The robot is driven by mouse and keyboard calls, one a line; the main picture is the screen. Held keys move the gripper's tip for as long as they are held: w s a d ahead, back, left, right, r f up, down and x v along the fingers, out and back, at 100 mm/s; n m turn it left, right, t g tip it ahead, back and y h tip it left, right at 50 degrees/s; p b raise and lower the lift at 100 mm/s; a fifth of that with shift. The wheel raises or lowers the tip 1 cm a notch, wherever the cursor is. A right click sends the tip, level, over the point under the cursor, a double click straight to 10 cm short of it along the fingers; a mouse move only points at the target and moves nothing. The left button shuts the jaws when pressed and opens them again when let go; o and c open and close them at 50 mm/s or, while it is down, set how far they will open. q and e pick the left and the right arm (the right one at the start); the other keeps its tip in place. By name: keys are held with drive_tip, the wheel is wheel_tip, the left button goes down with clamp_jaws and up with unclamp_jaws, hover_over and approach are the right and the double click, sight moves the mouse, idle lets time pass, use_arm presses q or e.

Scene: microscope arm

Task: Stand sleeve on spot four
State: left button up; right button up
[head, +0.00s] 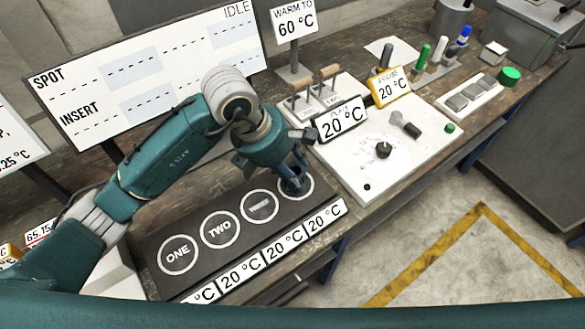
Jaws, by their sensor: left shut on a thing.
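A dark board (205,258) carries a row of white ringed spots: spot one (178,254), spot two (220,229), spot three (259,205) and spot four (308,181) at the far right end. My left gripper (293,182) points down over spot four and covers much of its ring. It is shut on the sleeve, which is mostly hidden by the fingers and hard to make out. I cannot tell whether the sleeve touches the spot. My right gripper is not in view.
A row of 20 °C displays (283,244) edges the board's front. A white plate unit (345,163) with knobs stands just to the right. Wooden-handled tools (328,72) and a small stand are behind. A large SPOT/INSERT screen (120,75) reads IDLE.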

use_arm(q)
drive_tip(key=o, duration=1.4)
drive_tip(key=shift+r, duration=0.15)
drive_tip(key=shift+a+r, duration=0.15)
drive_tip(key=shift+r, duration=0.15)
drive_tip(key=b+v, duration=0.3)
drive_tip(key=v, duration=0.8)
drive_tip(key=shift+s+r, duration=0.1)
